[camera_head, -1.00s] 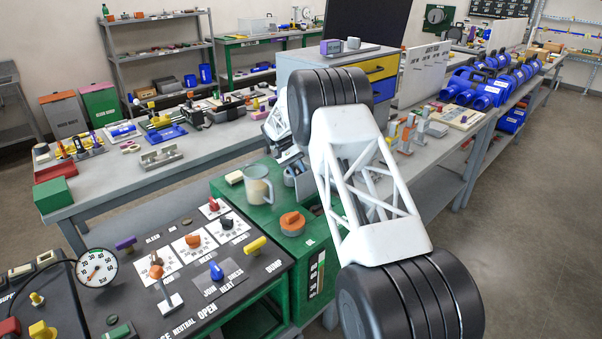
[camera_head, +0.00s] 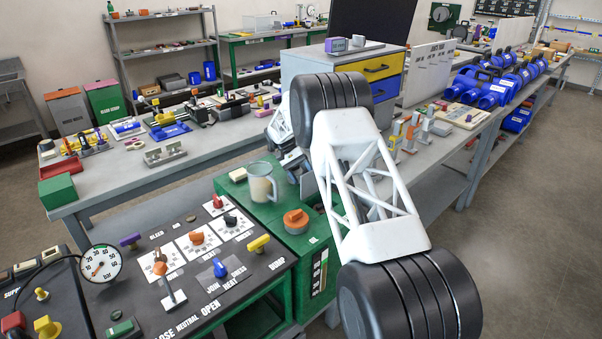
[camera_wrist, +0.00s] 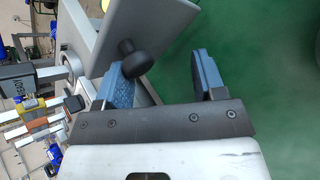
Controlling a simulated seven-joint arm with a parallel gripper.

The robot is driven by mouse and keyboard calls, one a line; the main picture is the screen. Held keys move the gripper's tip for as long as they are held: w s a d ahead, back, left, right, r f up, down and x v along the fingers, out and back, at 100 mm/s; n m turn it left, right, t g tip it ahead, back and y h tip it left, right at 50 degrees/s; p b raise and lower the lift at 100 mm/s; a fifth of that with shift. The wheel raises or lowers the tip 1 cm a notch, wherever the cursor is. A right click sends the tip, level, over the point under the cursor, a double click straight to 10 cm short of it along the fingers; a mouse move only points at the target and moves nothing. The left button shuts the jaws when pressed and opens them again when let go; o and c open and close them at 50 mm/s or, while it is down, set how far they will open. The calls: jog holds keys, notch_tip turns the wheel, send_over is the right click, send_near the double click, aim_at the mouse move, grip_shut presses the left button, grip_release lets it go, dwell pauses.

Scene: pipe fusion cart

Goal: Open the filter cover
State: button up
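A flat grey plate with a round black knob (camera_wrist: 136,62) shows in the wrist view; I take this plate to be the filter cover (camera_wrist: 98,32). It stands at the green cabinet top (camera_wrist: 260,70). My gripper (camera_wrist: 165,73) is open, with two blue-padded fingers apart. The knob overlaps the left finger's tip in the picture; I cannot tell whether they touch. No object is clearly clamped. In the head view my gripper (camera_head: 290,163) is low over the cabinet's back edge, largely hidden by my arm, and the cover is mostly hidden there too.
A clear cup (camera_head: 260,184) and an orange knob (camera_head: 296,220) stand on the green cabinet near my gripper. A control panel (camera_head: 190,300) with levers and a gauge (camera_head: 101,263) lies front left. A long grey bench (camera_head: 130,175) with tools runs behind.

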jog(key=shift+w+a+r, duration=0.1)
jog(key=shift+a+r, duration=0.05)
jog(key=shift+r, duration=0.2)
dwell(0.3)
jog(key=shift+v, duration=3.65)
jog(key=shift+w+f, duration=0.1)
jog(key=shift+w, duration=0.05)
